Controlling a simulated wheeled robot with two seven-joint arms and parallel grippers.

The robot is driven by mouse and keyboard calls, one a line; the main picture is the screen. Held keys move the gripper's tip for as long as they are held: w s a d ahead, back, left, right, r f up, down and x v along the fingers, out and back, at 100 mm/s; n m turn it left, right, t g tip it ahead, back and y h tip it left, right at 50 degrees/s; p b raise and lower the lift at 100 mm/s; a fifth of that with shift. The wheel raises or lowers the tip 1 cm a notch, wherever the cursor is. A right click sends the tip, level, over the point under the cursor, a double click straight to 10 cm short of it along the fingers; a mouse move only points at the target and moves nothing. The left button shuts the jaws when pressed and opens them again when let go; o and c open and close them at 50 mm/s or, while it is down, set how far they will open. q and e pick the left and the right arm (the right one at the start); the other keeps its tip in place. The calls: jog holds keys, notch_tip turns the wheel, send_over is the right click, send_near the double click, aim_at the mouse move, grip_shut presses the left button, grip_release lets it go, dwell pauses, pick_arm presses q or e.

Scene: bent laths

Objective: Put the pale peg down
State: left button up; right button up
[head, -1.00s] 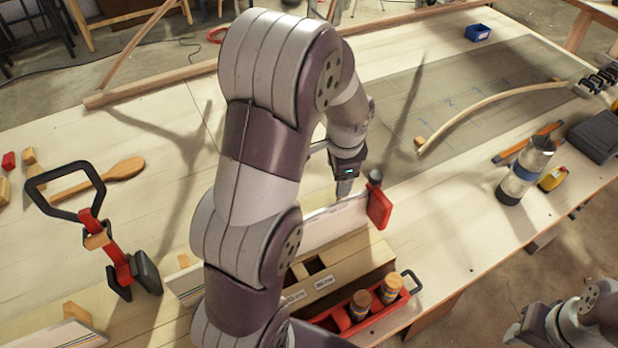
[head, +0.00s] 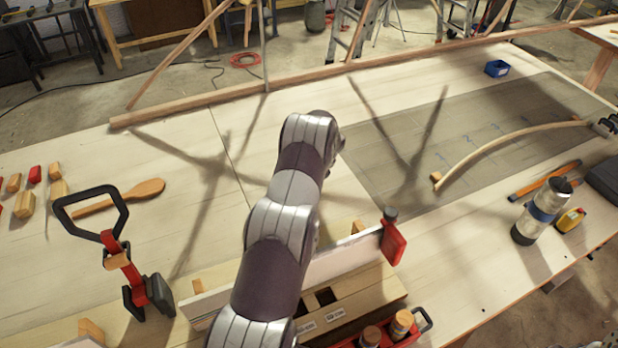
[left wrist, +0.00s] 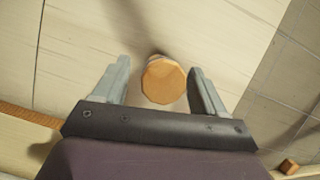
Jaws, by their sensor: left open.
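In the left wrist view the pale peg (left wrist: 163,78) shows its round, light-brown end, facing the camera. My left gripper (left wrist: 160,88) is open, with one finger on each side of the peg and a visible gap at both. The peg appears to stand on end on the pale tabletop; its lower part is mostly hidden beneath its end. In the head view my left arm hides both its gripper and the peg. My right gripper is not in view.
A red tote (head: 412,337) holds banded pegs (head: 403,322) at the front. A red clamp (head: 392,243) stands by a white board (head: 345,258). A bent lath (head: 510,141) lies over the grey mat (head: 400,185). A black-handled tool (head: 122,262) stands left. The table's back left is clear.

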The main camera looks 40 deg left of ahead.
pick_arm(q)
jog(key=shift+x, duration=0.95)
jog(key=shift+r, duration=0.1)
jog(key=c, duration=1.2)
